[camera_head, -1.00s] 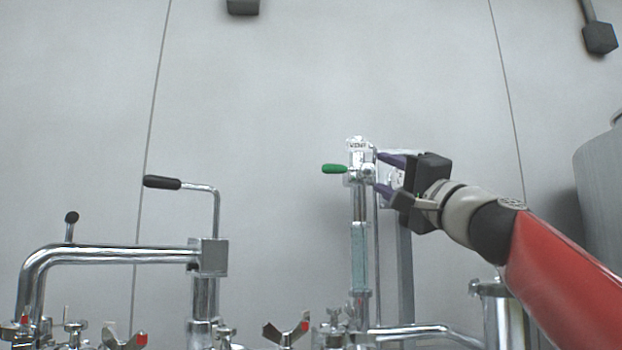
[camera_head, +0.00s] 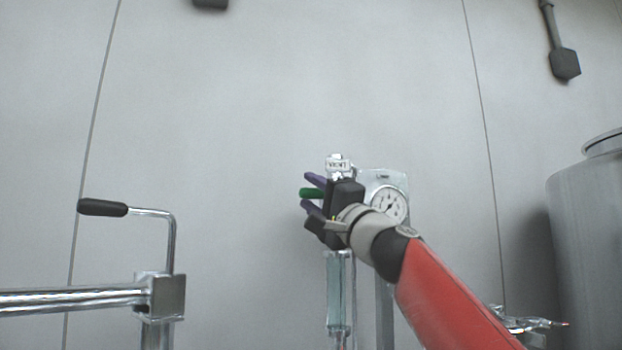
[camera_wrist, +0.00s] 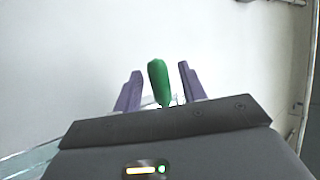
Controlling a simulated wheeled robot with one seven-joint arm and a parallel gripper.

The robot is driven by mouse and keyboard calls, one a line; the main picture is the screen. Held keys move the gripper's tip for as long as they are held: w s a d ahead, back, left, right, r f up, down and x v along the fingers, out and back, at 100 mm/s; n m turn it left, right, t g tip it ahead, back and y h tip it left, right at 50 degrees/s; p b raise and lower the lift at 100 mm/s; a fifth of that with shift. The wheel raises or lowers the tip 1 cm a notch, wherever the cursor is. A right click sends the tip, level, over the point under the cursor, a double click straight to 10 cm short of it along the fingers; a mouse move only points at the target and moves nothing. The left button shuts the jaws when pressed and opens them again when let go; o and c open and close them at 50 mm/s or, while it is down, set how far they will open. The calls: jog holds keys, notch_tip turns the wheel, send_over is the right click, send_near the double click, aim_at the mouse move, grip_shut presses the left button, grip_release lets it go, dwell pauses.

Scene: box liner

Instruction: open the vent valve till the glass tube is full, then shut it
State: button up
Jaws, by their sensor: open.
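The vent valve's green handle (camera_head: 311,193) points left in the head view. It also shows in the wrist view (camera_wrist: 159,82), between the two purple fingers with a gap on each side. My gripper (camera_head: 308,193) is open around the handle and does not visibly touch it.
A round dial gauge (camera_head: 388,204) on a plate is just right of my gripper. A metal pipe with a black-handled lever (camera_head: 103,208) stands at the left. A large grey tank (camera_head: 590,240) is at the right.

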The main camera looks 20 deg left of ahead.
jog(key=shift+w+a+r, duration=0.15)
jog(key=shift+a+r, duration=0.05)
jog(key=shift+a, duration=0.1)
jog(key=shift+c, duration=0.2)
grip_shut()
